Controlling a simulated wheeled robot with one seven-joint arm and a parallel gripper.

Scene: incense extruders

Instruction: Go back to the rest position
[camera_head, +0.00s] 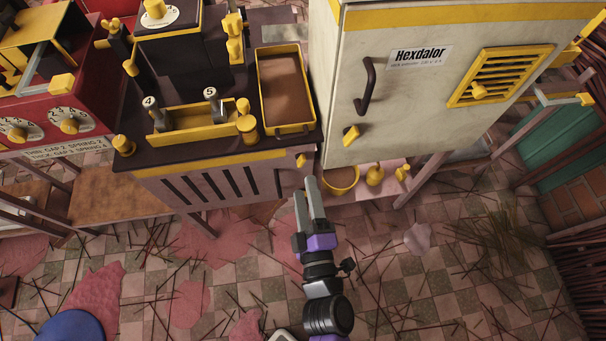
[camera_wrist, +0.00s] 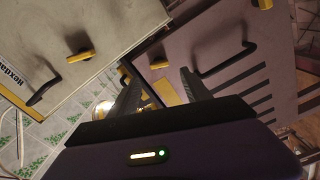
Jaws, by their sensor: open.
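My gripper (camera_head: 310,191) is held out over the floor in front of the machines, with its two grey fingers pointing toward the gap between the dark machine and the pale Hexdalor cabinet. In the wrist view my gripper (camera_wrist: 160,88) has its fingers spread apart, with nothing between them. Its fingertips appear close to the front of the dark machine (camera_head: 210,185); I cannot tell the exact distance. The Hexdalor cabinet (camera_head: 410,75) is closed and stands to the right of the fingers.
A yellow-rimmed tray (camera_head: 259,85) sits on top of the dark machine. A yellow bowl (camera_head: 341,187) and small yellow items stand on a low shelf below the cabinet. A red machine (camera_head: 90,95) is at the left. Incense sticks and pink patches litter the tiled floor (camera_head: 395,265).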

